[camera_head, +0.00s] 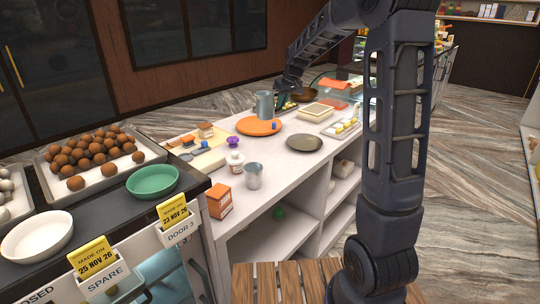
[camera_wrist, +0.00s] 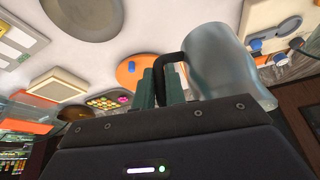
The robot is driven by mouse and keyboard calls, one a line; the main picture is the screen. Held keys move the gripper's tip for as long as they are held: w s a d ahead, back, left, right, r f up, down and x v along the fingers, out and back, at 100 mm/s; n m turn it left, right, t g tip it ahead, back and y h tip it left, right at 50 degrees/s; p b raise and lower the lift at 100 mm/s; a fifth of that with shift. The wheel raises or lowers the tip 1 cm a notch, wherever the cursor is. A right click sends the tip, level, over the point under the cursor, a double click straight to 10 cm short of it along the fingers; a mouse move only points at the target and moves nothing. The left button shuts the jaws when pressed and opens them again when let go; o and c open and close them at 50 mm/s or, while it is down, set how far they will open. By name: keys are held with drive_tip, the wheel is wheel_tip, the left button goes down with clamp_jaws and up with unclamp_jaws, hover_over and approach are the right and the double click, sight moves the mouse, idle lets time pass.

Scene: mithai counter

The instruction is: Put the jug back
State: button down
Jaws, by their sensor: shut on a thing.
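A grey metal jug (camera_head: 264,106) with a dark handle is at the far part of the white counter, over the orange round board (camera_head: 246,128). It looks upright in the head view; I cannot tell whether its base touches the board. In the wrist view the jug (camera_wrist: 228,62) is large, with its black handle between the green fingers of my gripper (camera_wrist: 166,82). My gripper (camera_head: 284,102) is shut on the handle, to the right of the jug in the head view. The orange board (camera_wrist: 130,74) shows partly behind the fingers.
A small blue item (camera_head: 274,126) sits on the orange board. A grey round plate (camera_head: 304,143), a metal cup (camera_head: 253,176), a purple-topped jar (camera_head: 234,158) and an orange box (camera_head: 219,201) stand nearer. A cream box (camera_head: 311,111) and a tray (camera_head: 341,129) are to the right.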

wheel_tip(320, 180, down, 20)
drive_tip(key=shift+r, duration=0.25)
idle(0.4)
drive_tip(key=c, duration=1.5)
unclamp_jaws()
drive_tip(key=shift+f, duration=0.15)
drive_tip(key=shift+o, duration=0.2)
drive_tip(key=s+d+r+m, duration=0.1)
drive_tip(key=s+d+r, duration=0.2)
drive_tip(key=s+r, duration=0.45)
drive_tip(key=s+d+r, duration=0.3)
drive_tip(key=s+r, duration=0.1)
drive_tip(key=r, duration=0.6)
drive_tip(key=s+d+r+m+h, duration=0.1)
drive_tip(key=s+d+m, duration=0.2)
drive_tip(key=s, duration=1.2)
drive_tip(key=s+d+r+m+h, duration=0.1)
drive_tip(key=s+d, duration=0.5)
drive_tip(key=s, duration=0.9)
drive_tip(key=shift+d+r+m+t+h, duration=0.4)
drive_tip(key=shift+r+m, duration=0.3)
drive_tip(key=shift+m, duration=0.2)
